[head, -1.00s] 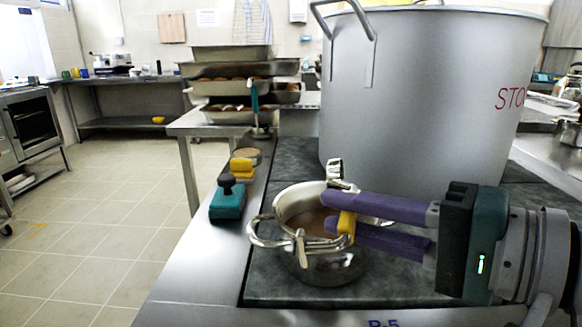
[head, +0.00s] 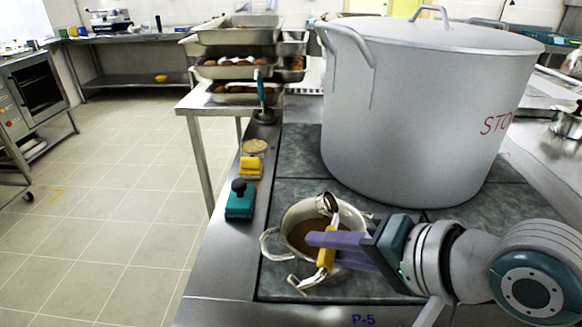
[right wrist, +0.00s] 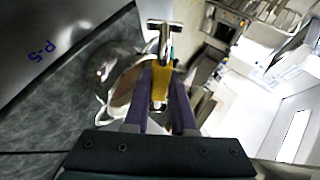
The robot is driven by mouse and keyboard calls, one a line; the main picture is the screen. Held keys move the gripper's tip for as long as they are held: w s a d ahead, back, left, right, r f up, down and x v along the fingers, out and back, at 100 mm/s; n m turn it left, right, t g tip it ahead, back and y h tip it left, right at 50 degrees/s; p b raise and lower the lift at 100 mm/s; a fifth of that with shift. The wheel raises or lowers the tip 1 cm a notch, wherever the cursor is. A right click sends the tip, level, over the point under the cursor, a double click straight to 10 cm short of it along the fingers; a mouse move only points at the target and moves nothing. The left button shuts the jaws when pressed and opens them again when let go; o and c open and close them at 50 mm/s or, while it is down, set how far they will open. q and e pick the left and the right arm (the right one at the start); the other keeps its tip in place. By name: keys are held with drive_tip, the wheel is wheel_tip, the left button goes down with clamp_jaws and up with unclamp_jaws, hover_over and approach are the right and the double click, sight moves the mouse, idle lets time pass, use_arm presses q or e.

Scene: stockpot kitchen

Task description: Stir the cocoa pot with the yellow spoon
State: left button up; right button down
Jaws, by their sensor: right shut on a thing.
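The small metal cocoa pot (head: 346,212) stands on the dark stove top, with brown liquid inside. My right gripper (head: 325,245) is over the pot's right side, its purple fingers shut on the yellow grip of the spoon (head: 326,258). The grip leans, and metal shows above it and near its lower end. I cannot tell whether the spoon touches the cocoa. In the right wrist view the yellow grip (right wrist: 162,82) sits between the fingers (right wrist: 160,95), with a T-shaped metal part beyond it. The pot is partly hidden there. My left gripper is not in view.
A large lidded stockpot (head: 420,110) stands close behind the cocoa pot. Stacked trays (head: 235,68) stand further back.

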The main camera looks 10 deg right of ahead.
drive_tip(key=shift+w+a+r+n+g+h+p, duration=0.3)
drive_tip(key=shift+r+g+h+p, duration=0.5)
drive_tip(key=shift+h+p, duration=0.65)
drive_tip(key=shift+w+a+r+n+g+h+p, duration=0.1)
drive_tip(key=shift+a+r+n+g+h+p, duration=0.4)
drive_tip(key=shift+g+h+p, duration=0.8)
drive_tip(key=shift+w+a+r+n+g+h+p, duration=0.25)
drive_tip(key=shift+r+g+h+p, duration=0.45)
drive_tip(key=shift+h+p, duration=0.8)
drive_tip(key=shift+y, duration=0.25)
